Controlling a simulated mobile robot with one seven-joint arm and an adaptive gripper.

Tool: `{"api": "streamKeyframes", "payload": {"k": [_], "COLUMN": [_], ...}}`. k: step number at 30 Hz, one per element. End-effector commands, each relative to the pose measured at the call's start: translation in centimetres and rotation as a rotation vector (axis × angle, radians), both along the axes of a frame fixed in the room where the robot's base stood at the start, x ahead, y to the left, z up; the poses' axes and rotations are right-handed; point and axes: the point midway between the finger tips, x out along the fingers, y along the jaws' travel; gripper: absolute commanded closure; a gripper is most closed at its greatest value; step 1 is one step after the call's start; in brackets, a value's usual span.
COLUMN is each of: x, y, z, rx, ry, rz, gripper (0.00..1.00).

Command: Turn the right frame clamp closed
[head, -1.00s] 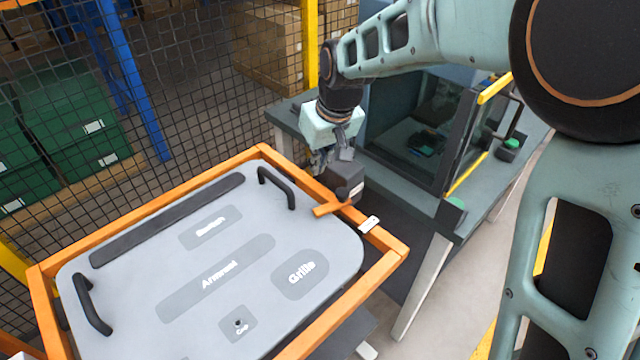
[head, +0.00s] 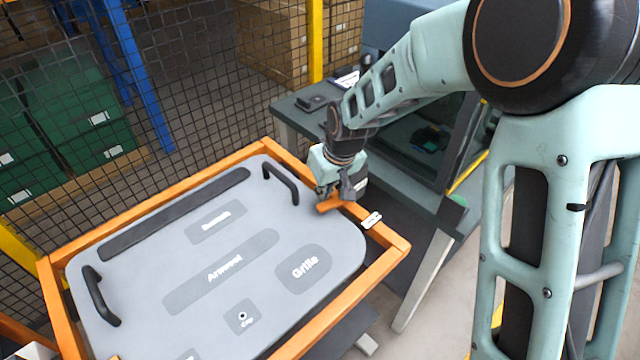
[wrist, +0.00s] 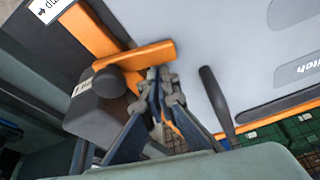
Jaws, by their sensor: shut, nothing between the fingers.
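The right frame clamp has an orange lever (head: 328,206) lying over the panel's edge on the right side of the orange frame (head: 386,240). In the wrist view the lever (wrist: 136,58) shows at the top of a dark grey clamp block (wrist: 98,108), with a round black knob (wrist: 109,82). My gripper (head: 330,192) is at the clamp and hides most of the block in the head view. In the wrist view my gripper (wrist: 160,76) is shut and empty, its fingertips close beside the lever's free end. I cannot tell whether they touch it.
The grey panel (head: 150,290) fills the frame, with black handles (head: 282,184) (head: 100,297) standing up from it. A white label (head: 372,220) is on the frame near the clamp. A grey bench (head: 415,195) stands behind, and a mesh fence (head: 200,90) beyond the panel.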

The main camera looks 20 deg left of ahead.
Motion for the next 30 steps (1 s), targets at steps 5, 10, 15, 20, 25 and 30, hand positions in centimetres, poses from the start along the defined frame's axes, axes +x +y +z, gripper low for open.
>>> {"api": "streamKeyframes", "payload": {"k": [5, 10, 15, 20, 25, 30], "x": [0.0, -0.1, -0.6, -1.3, -1.4, -1.4], "y": [0.0, 0.0, -0.4, -0.8, -0.9, -0.9], "z": [0.0, 0.0, -0.3, -0.2, 0.0, 0.1], "rx": [0.001, 0.0, 0.002, 0.0, -0.001, -0.001], "ry": [-0.001, 0.0, -0.001, 0.0, 0.002, 0.003], "rz": [0.0, 0.0, -0.001, 0.0, 0.0, -0.001], "gripper": [1.0, 1.0, 1.0, 1.0, 1.0, 1.0]}}
